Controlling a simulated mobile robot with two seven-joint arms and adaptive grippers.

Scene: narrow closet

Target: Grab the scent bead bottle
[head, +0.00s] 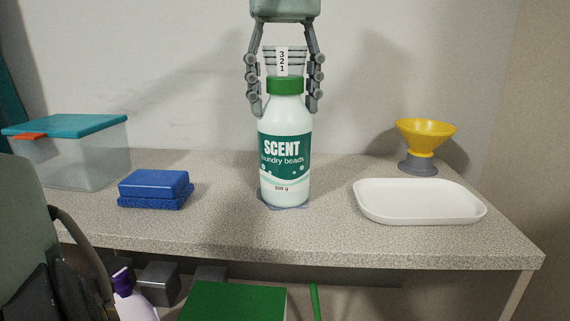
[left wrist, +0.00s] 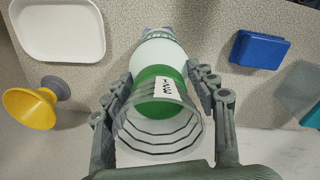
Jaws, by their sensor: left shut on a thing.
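The scent bead bottle (head: 285,180) is white with a green label and a green cap (head: 285,86). A clear ringed measuring cup (head: 270,62) marked 3 2 1 sits on top of it. The bottle stands upright on the counter, at its middle, with a thin bluish patch under its base. My left gripper (head: 285,104) comes down from above, with its fingers on either side of the bottle's cap and shoulder. In the left wrist view the gripper (left wrist: 168,88) is shut on the bottle (left wrist: 158,55), with the clear cup close to the palm. My right gripper is not in view.
A blue sponge stack (head: 153,188) and a clear box with a teal lid (head: 90,160) stand to the left. A white tray (head: 372,207) and a yellow funnel (head: 425,133) on a grey base are to the right. The counter around the bottle is clear.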

